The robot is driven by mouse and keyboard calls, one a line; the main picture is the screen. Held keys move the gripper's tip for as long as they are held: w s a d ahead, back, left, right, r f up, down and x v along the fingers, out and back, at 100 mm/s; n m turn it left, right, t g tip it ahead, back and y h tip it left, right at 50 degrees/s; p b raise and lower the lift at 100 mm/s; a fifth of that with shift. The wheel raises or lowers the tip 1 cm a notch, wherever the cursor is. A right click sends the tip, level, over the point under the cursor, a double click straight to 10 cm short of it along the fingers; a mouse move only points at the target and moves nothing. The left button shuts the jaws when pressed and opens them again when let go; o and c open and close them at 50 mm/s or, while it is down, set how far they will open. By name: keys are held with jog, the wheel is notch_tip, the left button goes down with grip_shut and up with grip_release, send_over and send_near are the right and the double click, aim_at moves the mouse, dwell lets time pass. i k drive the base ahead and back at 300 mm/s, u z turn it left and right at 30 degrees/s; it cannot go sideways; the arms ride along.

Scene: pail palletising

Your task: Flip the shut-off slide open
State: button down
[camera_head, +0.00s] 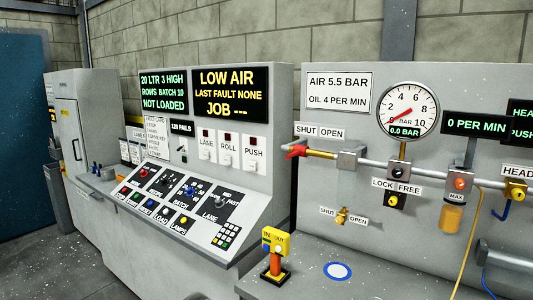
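Two fittings on the grey air panel (450,88) carry the words SHUT and OPEN, and I cannot tell for sure which is the shut-off slide. The upper one is a red-handled piece (297,151) at the left end of the air pipe, under the word SHUT of its label (319,132). The lower one is a small brass fitting (342,216) between a SHUT label (328,211) and an OPEN label (358,221). Its exact setting is too small to read. The gauge (407,110) shows 0.0 bar. My gripper is not in view.
A sloped control desk (170,205) with several buttons stands at left. Its display (229,93) reads LOW AIR. A yellow IN/OUT box (275,242) on an orange post stands on the ledge before the panel, beside a blue-ringed disc (338,271). A yellow hose (466,245) hangs at right.

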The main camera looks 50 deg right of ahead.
aim_at(300, 151)
jog(key=z, duration=0.05)
jog(key=i, duration=0.95)
jog(key=z, duration=0.1)
